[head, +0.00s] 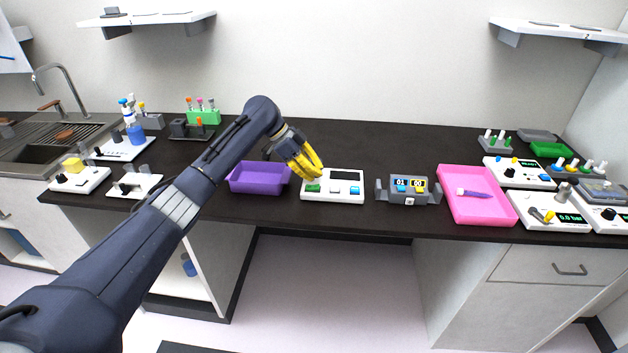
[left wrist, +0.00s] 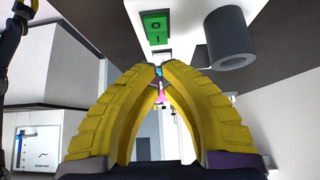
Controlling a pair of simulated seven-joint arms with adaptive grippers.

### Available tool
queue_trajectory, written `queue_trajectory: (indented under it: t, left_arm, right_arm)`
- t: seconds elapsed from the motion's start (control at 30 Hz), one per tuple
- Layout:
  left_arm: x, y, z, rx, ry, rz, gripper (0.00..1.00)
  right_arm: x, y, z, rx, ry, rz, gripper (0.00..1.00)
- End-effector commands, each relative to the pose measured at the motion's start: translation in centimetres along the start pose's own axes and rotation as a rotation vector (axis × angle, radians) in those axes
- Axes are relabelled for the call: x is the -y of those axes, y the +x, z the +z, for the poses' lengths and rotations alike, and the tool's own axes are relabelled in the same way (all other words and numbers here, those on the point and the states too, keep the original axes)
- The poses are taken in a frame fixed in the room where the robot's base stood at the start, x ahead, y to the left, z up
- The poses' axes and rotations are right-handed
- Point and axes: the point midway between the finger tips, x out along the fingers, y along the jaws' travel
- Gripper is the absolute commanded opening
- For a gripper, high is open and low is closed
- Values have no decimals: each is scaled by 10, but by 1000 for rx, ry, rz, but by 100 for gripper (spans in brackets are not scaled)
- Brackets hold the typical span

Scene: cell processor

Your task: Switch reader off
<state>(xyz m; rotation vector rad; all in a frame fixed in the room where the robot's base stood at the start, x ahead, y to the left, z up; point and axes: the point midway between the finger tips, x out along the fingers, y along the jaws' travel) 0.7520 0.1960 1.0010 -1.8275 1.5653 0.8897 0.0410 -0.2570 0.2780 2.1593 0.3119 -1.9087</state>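The reader (head: 346,197) is a white box on the dark counter, with a dark screen, a green rocker switch (head: 313,188) at its left and a blue button (head: 355,190) at its right. In the left wrist view the green switch (left wrist: 156,27) shows O and I marks, beyond my fingertips. My left gripper (head: 318,172) has yellow fingers just above the reader's left part, close to the switch, seemingly apart from it. In the left wrist view its fingertips (left wrist: 158,70) come together with nothing seen held. The gripper partly covers the reader's upper left. My right gripper is not in view.
A purple tray (head: 258,190) stands left of the reader. A grey device with two number displays (head: 409,200) stands right of it, then a pink tray (head: 477,218) with a tube. Several white instruments fill the far right. The counter behind the reader is clear.

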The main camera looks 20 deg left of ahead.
Motion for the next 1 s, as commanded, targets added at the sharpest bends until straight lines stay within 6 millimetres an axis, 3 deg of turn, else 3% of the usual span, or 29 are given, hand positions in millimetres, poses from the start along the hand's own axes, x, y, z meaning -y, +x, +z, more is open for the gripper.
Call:
queue_trajectory:
  t: [0.2, 0.5, 0.7, 1.0]
  left_arm:
    - [1, -44, 4, 3, -1, -3, 0]
    - [0, -86, 8, 1, -1, -3, 0]
    - [0, -98, 10, 2, 0, 0, 0]
    - [0, -102, 10, 1, -1, 0, 0]
  right_arm:
    - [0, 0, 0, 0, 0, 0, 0]
    - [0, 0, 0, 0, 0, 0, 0]
    - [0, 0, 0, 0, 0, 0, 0]
    - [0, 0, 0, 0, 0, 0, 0]
